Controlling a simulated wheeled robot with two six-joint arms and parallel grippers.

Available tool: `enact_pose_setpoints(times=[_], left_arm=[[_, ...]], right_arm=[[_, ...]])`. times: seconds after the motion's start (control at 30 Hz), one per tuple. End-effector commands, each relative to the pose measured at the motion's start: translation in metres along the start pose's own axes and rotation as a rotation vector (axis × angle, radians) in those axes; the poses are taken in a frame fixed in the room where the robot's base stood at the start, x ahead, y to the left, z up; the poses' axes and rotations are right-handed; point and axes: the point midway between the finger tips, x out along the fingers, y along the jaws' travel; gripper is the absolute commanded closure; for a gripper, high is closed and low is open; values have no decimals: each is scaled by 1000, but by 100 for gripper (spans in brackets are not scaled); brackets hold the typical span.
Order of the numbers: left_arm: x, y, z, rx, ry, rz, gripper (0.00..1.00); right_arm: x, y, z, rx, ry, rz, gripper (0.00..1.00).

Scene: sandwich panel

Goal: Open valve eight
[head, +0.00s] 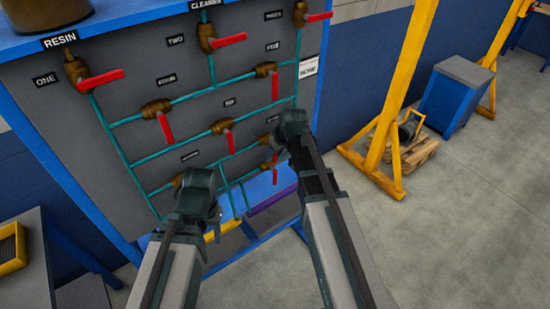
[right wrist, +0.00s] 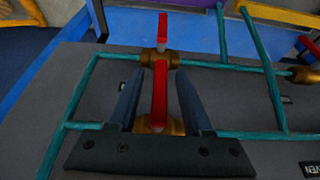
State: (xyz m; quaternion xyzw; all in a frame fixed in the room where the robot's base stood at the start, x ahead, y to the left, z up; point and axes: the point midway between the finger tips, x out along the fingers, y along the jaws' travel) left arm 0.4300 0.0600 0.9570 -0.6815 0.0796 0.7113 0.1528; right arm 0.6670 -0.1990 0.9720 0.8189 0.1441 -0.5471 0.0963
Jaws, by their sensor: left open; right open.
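The grey panel (head: 60,115) carries teal pipes, brass valves and red handles; most number labels are too small to read. My right gripper (right wrist: 157,105) is open in front of the panel's lower right part; my own wrist hides its fingertips in the head view. In the right wrist view, a red handle (right wrist: 159,92) on a brass valve (right wrist: 172,128) shows between the fingers, not clamped. It lies crosswise to its pipe. Whether this is valve eight cannot be read. Another red handle (right wrist: 162,28) is beyond it. My left gripper (head: 213,212) is open and empty, low before the panel.
A label ending in "VEN" (right wrist: 312,168) shows at the right wrist view's edge. A yellow frame (head: 405,90) and a blue cabinet (head: 448,98) stand to the right.

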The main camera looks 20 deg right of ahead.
Motion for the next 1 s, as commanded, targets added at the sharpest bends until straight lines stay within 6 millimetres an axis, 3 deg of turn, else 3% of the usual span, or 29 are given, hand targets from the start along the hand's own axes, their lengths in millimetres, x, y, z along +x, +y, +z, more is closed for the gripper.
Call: enact_pose_setpoints(times=[0.17,0.43,1.0], left_arm=[[-1,0,0,0,0,0,50],[-1,0,0,0,0,0,50],[-1,0,0,0,0,0,50]], right_arm=[[-1,0,0,0,0,0,54],[-1,0,0,0,0,0,100],[-1,0,0,0,0,0,100]])
